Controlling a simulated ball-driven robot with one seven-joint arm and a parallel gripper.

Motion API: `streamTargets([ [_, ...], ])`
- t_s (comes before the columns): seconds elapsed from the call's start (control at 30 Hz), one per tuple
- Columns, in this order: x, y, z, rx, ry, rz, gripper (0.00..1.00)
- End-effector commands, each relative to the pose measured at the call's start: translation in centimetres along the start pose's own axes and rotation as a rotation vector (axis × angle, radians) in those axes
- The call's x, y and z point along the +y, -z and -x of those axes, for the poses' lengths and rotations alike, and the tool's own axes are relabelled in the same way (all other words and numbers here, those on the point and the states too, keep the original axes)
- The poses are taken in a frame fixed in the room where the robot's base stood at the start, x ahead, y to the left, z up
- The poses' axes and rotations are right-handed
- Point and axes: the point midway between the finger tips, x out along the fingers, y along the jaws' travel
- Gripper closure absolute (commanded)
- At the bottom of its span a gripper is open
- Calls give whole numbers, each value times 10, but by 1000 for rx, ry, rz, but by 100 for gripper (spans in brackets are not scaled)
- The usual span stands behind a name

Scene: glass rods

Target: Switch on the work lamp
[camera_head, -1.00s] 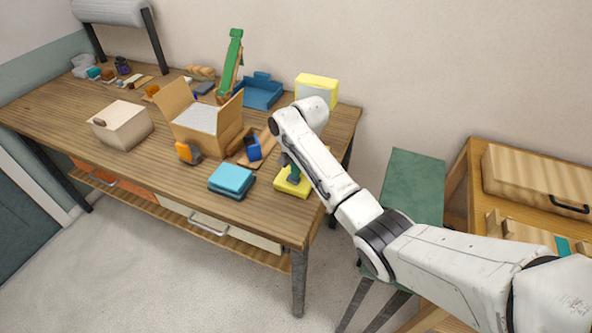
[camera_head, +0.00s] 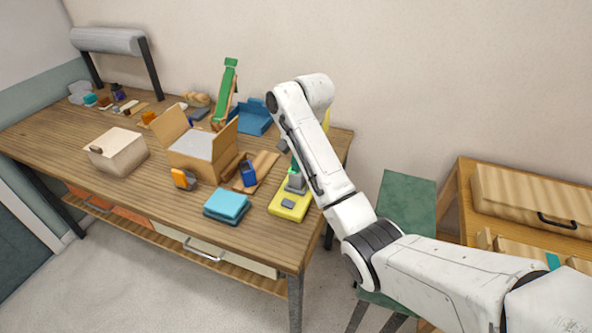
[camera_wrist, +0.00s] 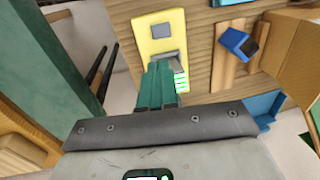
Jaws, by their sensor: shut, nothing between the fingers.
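A yellow base (camera_head: 291,206) stands at the right front of the workbench; I take it for part of the work lamp. In the wrist view the yellow base (camera_wrist: 158,42) carries a grey square (camera_wrist: 161,30) and a grey raised part partly behind my fingers. My gripper (camera_wrist: 162,66) has its green fingers pressed together, empty, over the near end of this base. I cannot tell whether they touch it. Bright green stripes (camera_wrist: 181,84) show beside the fingers.
Left of the yellow base are teal blocks (camera_head: 227,205), a blue item (camera_head: 248,173) on a wooden board and an open carton (camera_head: 197,152). A green stool (camera_head: 407,205) and a wooden cabinet (camera_head: 520,200) stand to the right.

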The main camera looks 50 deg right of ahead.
Motion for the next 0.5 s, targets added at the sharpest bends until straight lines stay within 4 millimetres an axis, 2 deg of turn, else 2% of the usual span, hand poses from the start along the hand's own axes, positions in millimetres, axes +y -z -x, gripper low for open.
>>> streamTargets([
  [0.27,0,0,0,0,0,0,100],
  [0.5,-17,-3,-1,1,0,1,100],
])
